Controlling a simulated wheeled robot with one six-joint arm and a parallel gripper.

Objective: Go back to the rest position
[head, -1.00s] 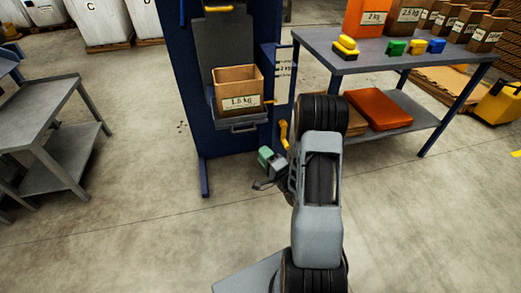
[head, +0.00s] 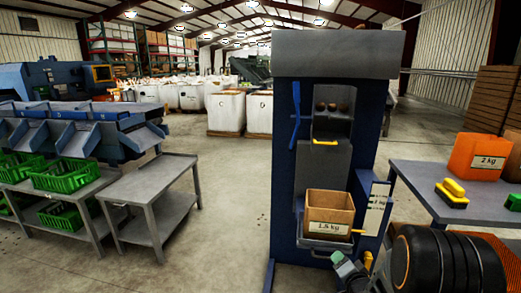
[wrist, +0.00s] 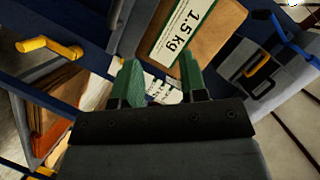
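My gripper (wrist: 161,80) has two green fingers standing apart in the wrist view, with nothing held between them. In the head view the gripper (head: 343,266) shows only partly at the bottom, below and in front of the blue bagging machine (head: 283,170). My arm fills the lower right corner. An open cardboard box (head: 330,205) marked 1.5 kg sits upright on the machine's shelf. The box (wrist: 212,28) also shows in the wrist view, beyond the fingertips and apart from them.
A grey table (head: 425,185) at the right holds an orange 2 kg container (head: 476,157) and yellow-black blocks (head: 452,192). At the left stand an empty grey table (head: 160,175) and green crates (head: 65,175). The floor between the left table and the machine is clear.

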